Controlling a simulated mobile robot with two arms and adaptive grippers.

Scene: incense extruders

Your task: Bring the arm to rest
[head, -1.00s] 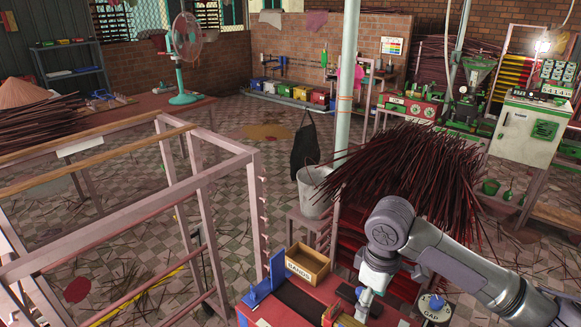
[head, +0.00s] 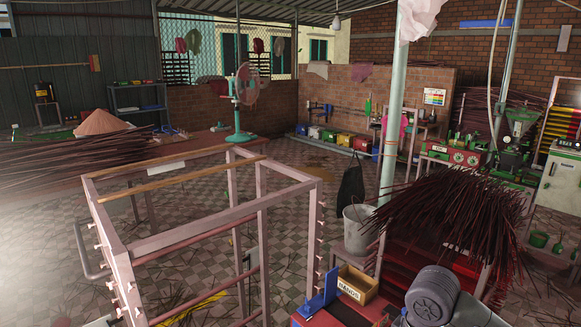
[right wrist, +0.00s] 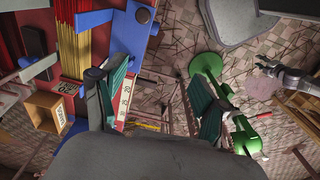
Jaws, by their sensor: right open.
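My right arm (head: 432,295) shows at the lower right of the head view. Its gripper is below that picture's edge. In the right wrist view my right gripper (right wrist: 163,95) is open, its two green-padded fingers wide apart, with nothing held between them. The red bench with blue fixtures (right wrist: 120,35) and a white numbered scale (right wrist: 124,102) lies below and to the left. A grey arm end (right wrist: 275,70), apparently my left gripper, shows small at the right; its jaws are too small to read.
The BANDS box (head: 357,284) sits on the red bench beside a blue upright (head: 322,292). A bundle of dark red sticks (head: 450,215) lies behind my right arm. A pink frame rack (head: 200,230) stands left. A green round-based object (right wrist: 207,62) is near the right finger.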

